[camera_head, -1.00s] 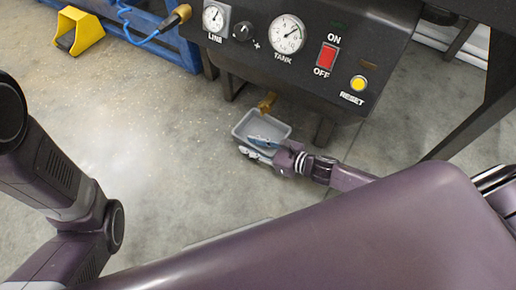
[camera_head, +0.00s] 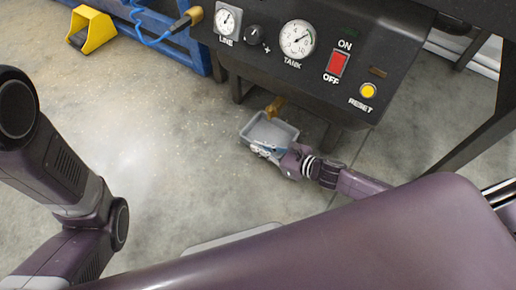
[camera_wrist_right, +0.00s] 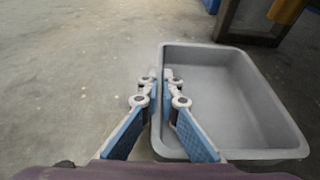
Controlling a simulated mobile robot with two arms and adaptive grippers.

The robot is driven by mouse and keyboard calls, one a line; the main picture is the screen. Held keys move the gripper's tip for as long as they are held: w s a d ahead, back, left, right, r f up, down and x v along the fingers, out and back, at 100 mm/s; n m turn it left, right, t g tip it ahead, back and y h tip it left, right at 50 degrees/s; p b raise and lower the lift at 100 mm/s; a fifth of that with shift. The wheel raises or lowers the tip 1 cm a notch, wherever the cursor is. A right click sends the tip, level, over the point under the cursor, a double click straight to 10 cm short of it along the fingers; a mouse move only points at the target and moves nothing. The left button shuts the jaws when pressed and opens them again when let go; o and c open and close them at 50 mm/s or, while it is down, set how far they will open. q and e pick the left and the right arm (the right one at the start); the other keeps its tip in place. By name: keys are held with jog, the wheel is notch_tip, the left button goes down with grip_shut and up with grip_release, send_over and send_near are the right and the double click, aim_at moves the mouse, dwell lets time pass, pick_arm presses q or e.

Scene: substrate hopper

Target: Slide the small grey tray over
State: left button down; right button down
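The small grey tray (camera_head: 282,127) is a shallow, empty rectangular tray on the concrete floor, below the front of the dark control panel. It fills the right half of the right wrist view (camera_wrist_right: 225,85). My right gripper (camera_head: 262,149) is at the tray's near side. In the right wrist view its fingertips (camera_wrist_right: 160,78) are close together on either side of one tray wall, one inside and one outside, so it looks shut on that wall. My left arm shows at the left of the head view, but its gripper is out of the picture.
The control panel (camera_head: 265,62) with gauges and switches overhangs the floor behind the tray. A brass spout (camera_head: 275,106) is just behind the tray. A dark leg (camera_head: 330,136) stands to the tray's right. A yellow pedal (camera_head: 93,29) lies far left. The floor left of the tray is clear.

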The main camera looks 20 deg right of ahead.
jog(key=shift+w+d, duration=0.4)
jog(key=shift+d, duration=0.2)
jog(key=shift+w+d, duration=0.35)
jog(key=shift+d, duration=0.25)
jog(key=c, duration=2.1)
grip_release()
jog(key=v, duration=1)
jog(key=shift+s+f, duration=0.1)
jog(key=shift+s, duration=0.1)
jog(key=shift+v, duration=0.9)
jog(key=shift+w, duration=0.1)
